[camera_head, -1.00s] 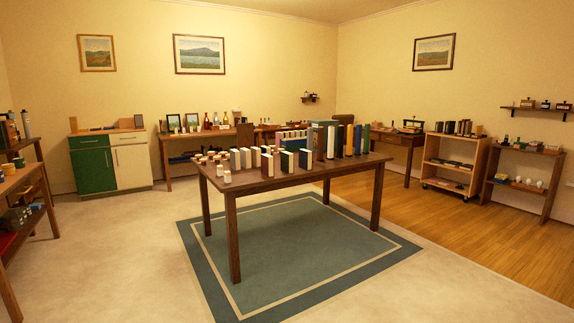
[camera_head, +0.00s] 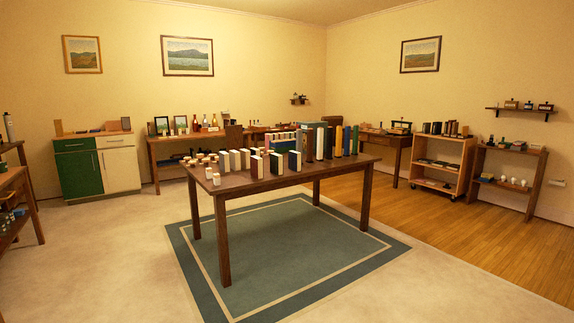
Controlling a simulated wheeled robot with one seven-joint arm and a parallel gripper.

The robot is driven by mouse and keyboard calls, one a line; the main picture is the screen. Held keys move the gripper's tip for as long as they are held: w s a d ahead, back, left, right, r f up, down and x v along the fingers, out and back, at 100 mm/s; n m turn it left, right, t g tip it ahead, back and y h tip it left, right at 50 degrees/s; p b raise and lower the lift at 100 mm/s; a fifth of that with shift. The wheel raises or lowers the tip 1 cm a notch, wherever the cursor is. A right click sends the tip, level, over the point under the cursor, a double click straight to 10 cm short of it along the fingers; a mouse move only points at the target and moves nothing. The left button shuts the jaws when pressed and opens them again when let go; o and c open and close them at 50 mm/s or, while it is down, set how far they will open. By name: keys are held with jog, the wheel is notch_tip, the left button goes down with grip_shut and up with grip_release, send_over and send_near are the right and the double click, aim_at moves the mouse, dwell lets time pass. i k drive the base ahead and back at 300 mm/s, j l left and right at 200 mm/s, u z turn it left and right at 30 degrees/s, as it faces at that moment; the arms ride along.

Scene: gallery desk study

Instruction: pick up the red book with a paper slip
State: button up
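Several upright books stand in rows on the dark wooden table (camera_head: 240,187) in the middle of the room. A small book with a dark reddish cover (camera_head: 256,166) stands near the front of the rows. A similar reddish one (camera_head: 276,163) stands just right of it. At this distance I cannot make out a paper slip in any book, so I cannot tell which is the red book with a slip. My gripper is not in view.
A blue-green rug (camera_head: 290,255) lies under the table, with open floor in front. A green and white cabinet (camera_head: 97,165) stands at the back left. A wheeled bookcase (camera_head: 443,165) and a low shelf unit (camera_head: 507,180) stand at the right.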

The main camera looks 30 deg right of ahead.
aim_at(257, 163)
jog(key=i+l+z, duration=0.25)
jog(key=i, duration=0.15)
jog(key=i+l+z, duration=0.15)
jog(key=i+z, duration=0.4)
jog(key=i, duration=0.3)
jog(key=i+l, duration=0.1)
jog(key=i, duration=0.95)
jog(key=i+l, duration=0.1)
jog(key=i, duration=0.95)
jog(key=i+u, duration=0.35)
jog(key=i, duration=0.95)
